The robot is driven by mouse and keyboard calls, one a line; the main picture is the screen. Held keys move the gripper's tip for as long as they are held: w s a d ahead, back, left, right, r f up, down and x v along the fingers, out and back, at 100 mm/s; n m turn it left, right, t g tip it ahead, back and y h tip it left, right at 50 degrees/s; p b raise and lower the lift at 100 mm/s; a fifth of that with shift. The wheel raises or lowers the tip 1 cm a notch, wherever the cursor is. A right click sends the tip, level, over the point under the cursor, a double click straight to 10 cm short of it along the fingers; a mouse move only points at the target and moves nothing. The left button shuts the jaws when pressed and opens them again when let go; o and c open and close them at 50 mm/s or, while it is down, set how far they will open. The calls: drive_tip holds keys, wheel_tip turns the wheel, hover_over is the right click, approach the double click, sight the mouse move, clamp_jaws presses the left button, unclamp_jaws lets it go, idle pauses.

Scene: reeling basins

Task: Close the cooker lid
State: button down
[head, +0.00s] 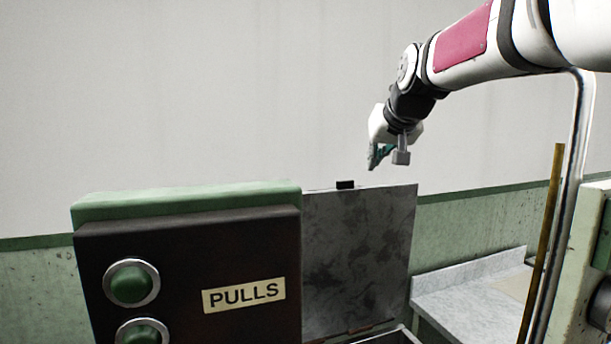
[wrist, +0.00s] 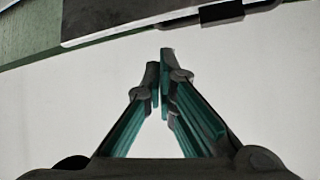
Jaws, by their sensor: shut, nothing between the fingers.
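The cooker lid (head: 358,255) is a grey mottled metal plate that stands upright, open, in the head view. A small black handle (head: 345,184) sits on its top edge. Below it, part of the cooker's rim (head: 395,336) shows at the bottom of the picture. My gripper (head: 372,166) is just above and to the right of the handle, apart from the lid. In the wrist view my gripper (wrist: 160,55) is shut and empty, pointing toward the lid's edge (wrist: 120,18) and the black handle (wrist: 221,13).
A dark control box with a green top (head: 190,200), green buttons and a "PULLS" label stands left of the lid, hiding its left part. A grey bench (head: 470,290) is at right. A brown pole (head: 545,240) stands farther right.

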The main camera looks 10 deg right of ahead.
drive_tip(key=p+x, duration=0.2)
drive_tip(key=x, duration=0.7)
drive_tip(key=shift+w+d+t+p, duration=0.2)
drive_tip(key=shift+w+t+p, duration=0.1)
drive_tip(key=shift+w+p, duration=0.1)
drive_tip(key=shift+s+f+b, duration=0.15)
drive_tip(key=shift+b, duration=0.15)
idle(0.3)
